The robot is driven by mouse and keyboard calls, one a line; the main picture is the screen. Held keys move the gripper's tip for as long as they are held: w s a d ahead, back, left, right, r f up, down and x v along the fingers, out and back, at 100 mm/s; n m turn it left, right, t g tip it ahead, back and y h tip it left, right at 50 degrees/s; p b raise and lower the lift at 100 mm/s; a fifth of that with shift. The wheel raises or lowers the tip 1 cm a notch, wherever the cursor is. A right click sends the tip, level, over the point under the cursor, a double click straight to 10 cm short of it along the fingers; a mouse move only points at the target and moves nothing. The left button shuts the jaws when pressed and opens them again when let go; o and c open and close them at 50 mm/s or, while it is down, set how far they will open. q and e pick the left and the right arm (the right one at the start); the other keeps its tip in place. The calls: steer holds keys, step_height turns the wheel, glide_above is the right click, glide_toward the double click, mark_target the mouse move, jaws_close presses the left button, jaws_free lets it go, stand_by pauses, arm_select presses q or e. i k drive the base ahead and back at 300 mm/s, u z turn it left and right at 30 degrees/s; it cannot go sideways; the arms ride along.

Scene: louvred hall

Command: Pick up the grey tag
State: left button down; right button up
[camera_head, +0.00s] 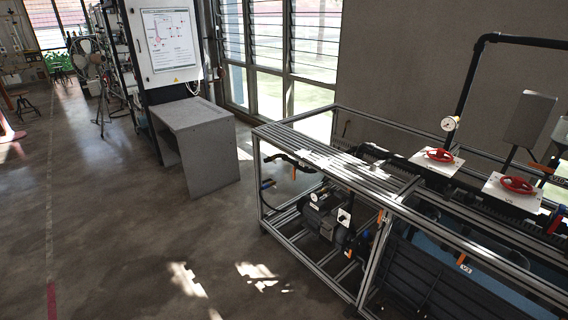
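I cannot make out a grey tag for certain. Small tags hang on the metal-framed pipe rig (395,207) at right: an orange tag (380,216), another orange tag (461,258) and a pale tag marked V3 (466,268). A small whitish plate (344,215) shows near the pump. Bright patches on the rig's slatted top may be sunlight or pale pieces; I cannot tell. Neither of my grippers is in view.
The rig carries two red handwheels (440,155) (517,185), a gauge (449,123) and black pipes. A grey bench (205,150) stands before a tall cabinet with a white panel (168,45). The concrete floor (120,220) at left and front is clear.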

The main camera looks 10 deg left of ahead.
mark_target(323, 162)
steer(key=u, duration=0.35)
steer(key=i, duration=0.6)
steer(key=u, duration=0.65)
steer(key=i, duration=0.85)
steer(key=z, duration=0.65)
steer(key=i, duration=0.75)
steer(key=z, duration=0.55)
